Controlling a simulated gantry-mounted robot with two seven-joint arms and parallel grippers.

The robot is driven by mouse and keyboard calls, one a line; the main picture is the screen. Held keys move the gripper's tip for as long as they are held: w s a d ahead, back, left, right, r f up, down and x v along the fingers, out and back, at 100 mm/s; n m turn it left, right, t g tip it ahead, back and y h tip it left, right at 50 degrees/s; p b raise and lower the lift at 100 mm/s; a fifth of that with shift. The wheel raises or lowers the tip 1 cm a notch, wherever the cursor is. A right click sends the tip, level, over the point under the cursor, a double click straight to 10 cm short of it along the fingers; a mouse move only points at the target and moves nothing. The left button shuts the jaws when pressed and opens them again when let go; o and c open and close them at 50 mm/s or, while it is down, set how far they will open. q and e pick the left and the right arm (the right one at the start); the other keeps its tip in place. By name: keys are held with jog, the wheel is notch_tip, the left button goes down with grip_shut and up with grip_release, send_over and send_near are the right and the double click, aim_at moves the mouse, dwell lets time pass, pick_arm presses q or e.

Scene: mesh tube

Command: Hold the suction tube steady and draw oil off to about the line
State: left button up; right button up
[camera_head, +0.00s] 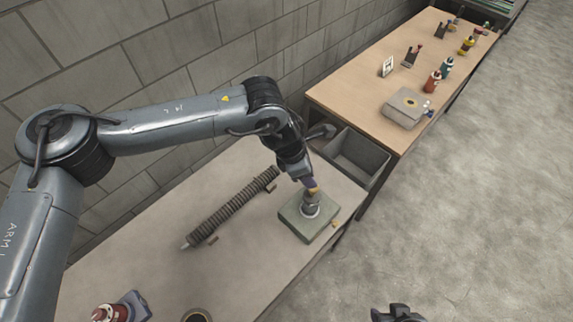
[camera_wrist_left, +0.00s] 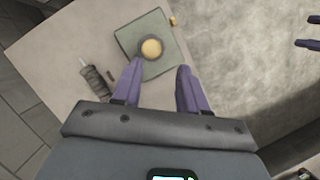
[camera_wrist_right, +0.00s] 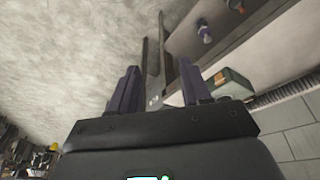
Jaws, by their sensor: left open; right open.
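A ribbed dark tube (camera_head: 232,207) lies slantwise on the near bench in the head view; part of it shows in the left wrist view (camera_wrist_left: 97,82). A grey-green block (camera_head: 291,222) carries a short grey cylinder (camera_head: 311,207) with a yellowish round top, clearer in the left wrist view (camera_wrist_left: 151,48). My left gripper (camera_head: 312,186) is open, just above the cylinder; its purple fingers (camera_wrist_left: 160,65) are apart with nothing held. My right gripper (camera_head: 397,314) is open and empty over the floor, its fingers (camera_wrist_right: 161,72) apart. I cannot make out any oil or line.
A grey bin (camera_head: 371,178) stands between the near bench (camera_head: 150,235) and the far bench (camera_head: 345,90). The far bench holds a pale box (camera_head: 405,107) and several bottles. A red-topped item (camera_head: 108,312) stands at the near bench's front. The floor at right is clear.

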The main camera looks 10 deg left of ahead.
jog(key=o, duration=0.4)
jog(key=shift+w+a, duration=0.25)
jog(key=shift+w, duration=0.25)
jog(key=shift+o, duration=1.4)
jog(key=shift+w+a+f+m+t, duration=0.1)
jog(key=shift+w+a+m+t, duration=0.1)
jog(key=shift+w+t, duration=0.3)
jog(key=shift+w+a+f+m+t, duration=0.1)
jog(key=shift+w+m+t, duration=0.1)
jog(key=shift+w+t, duration=0.3)
jog(key=n+t+y, duration=0.4)
jog(key=t+y, duration=0.2)
send_near(315, 204)
jog(key=x, duration=0.4)
jog(key=shift+a+f, duration=0.2)
jog(key=shift+f, duration=0.1)
jog(key=shift+w+a, duration=0.1)
jog(key=shift+w, duration=0.2)
jog(key=x, duration=1)
jog(key=shift+w+r, duration=0.15)
jog(key=shift+r, duration=0.05)
